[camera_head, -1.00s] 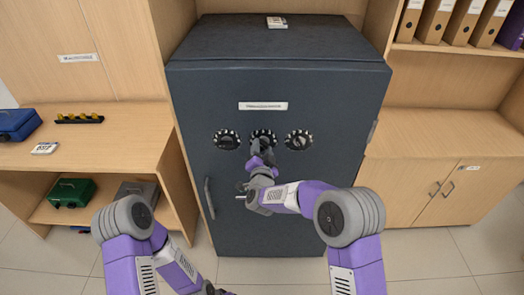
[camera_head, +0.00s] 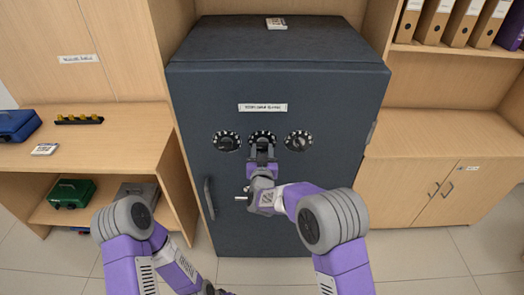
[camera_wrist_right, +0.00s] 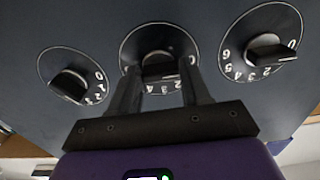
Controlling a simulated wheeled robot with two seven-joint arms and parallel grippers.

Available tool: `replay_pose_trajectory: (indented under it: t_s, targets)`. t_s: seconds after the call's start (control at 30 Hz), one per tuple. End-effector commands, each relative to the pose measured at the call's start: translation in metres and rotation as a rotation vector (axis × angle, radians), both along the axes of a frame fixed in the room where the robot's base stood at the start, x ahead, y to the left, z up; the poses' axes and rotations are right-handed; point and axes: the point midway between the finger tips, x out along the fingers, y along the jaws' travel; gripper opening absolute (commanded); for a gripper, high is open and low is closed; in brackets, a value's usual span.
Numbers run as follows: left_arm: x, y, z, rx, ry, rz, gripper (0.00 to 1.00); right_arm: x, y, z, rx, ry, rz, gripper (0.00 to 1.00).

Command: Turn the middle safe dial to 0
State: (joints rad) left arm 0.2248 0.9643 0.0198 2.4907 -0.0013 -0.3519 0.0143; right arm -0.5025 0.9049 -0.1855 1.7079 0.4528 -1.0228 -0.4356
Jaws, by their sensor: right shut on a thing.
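The dark blue-grey safe (camera_head: 282,205) stands upright in the head view, with three round black dials in a row on its door. My right gripper (camera_head: 263,150) is at the middle dial (camera_head: 262,134), its fingers pointing at the door. In the right wrist view my right gripper (camera_wrist_right: 160,70) has its two fingers on either side of the middle dial's knob, shut on it. The middle dial (camera_wrist_right: 150,36) shows a 0 near its right edge there; the fingers hide part of its scale. My left arm is low at the left; its gripper is mostly cut off at the bottom edge.
The left dial (camera_head: 227,141) and right dial (camera_head: 298,141) sit close beside the middle one. A door handle (camera_head: 209,198) sticks out at the left. A wooden desk (camera_head: 95,150) stands left and a cabinet (camera_head: 425,185) right.

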Motion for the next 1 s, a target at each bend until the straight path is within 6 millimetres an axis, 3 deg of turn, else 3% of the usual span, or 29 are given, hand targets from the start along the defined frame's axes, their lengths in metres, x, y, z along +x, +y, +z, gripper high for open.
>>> replay_pose_trajectory:
  t_s: [0.5,0.53,0.7,1.0]
  targets:
    - [0.0,0.0,0.0003,0.0,0.0,0.0,0.4,-0.0001,0.0001,-0.0006,-0.024,0.001,0.001,0.16]
    - [0.0,0.0,0.0003,0.0,0.0,0.0,0.4,-0.0001,0.0001,-0.0006,-0.024,0.001,0.001,0.48]
    - [0.0,0.0,0.0003,0.0,0.0,0.0,0.4,-0.0001,0.0001,-0.0005,-0.023,0.001,0.0,0.72]
    - [0.0,0.0,0.0005,0.0,0.0,0.0,0.4,-0.0016,0.0002,-0.0002,-0.021,0.001,0.0,0.72]
